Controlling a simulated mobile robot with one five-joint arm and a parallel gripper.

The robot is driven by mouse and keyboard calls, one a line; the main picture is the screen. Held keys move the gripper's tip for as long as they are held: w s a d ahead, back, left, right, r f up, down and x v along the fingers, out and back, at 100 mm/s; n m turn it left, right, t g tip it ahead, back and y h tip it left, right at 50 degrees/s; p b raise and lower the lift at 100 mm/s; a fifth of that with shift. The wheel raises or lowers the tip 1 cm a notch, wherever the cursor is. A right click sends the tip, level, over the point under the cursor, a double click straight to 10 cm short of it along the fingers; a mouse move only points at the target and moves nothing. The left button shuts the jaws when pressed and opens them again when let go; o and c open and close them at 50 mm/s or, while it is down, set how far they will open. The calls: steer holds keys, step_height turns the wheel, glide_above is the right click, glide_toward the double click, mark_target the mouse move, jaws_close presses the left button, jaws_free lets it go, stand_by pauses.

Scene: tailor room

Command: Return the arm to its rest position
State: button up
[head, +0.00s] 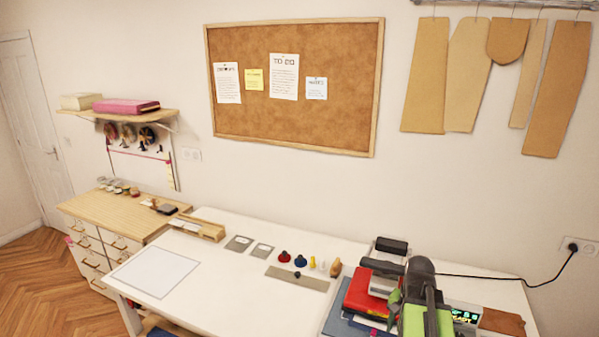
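A dark grey and black jointed form (420,277) with bright green parts rises at the bottom right, in front of the white table's right end. It looks like part of my arm, but I cannot be sure where it ends and the items behind it begin. I cannot make out two fingertips, so whether my gripper is open or shut does not show. No held object can be made out.
The white table (217,285) bears a paper sheet (155,271), a wooden box, grey cards, small coloured pieces and a metal strip (297,279). A red case (360,296) and a lit display (465,316) crowd the right. The table's front middle is clear.

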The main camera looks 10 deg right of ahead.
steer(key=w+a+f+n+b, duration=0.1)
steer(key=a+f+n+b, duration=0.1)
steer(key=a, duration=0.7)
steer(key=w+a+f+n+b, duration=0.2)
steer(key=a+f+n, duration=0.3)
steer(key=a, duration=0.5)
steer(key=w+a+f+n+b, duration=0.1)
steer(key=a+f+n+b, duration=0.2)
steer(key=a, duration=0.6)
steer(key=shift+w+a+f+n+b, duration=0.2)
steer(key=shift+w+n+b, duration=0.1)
steer(key=shift+b, duration=0.35)
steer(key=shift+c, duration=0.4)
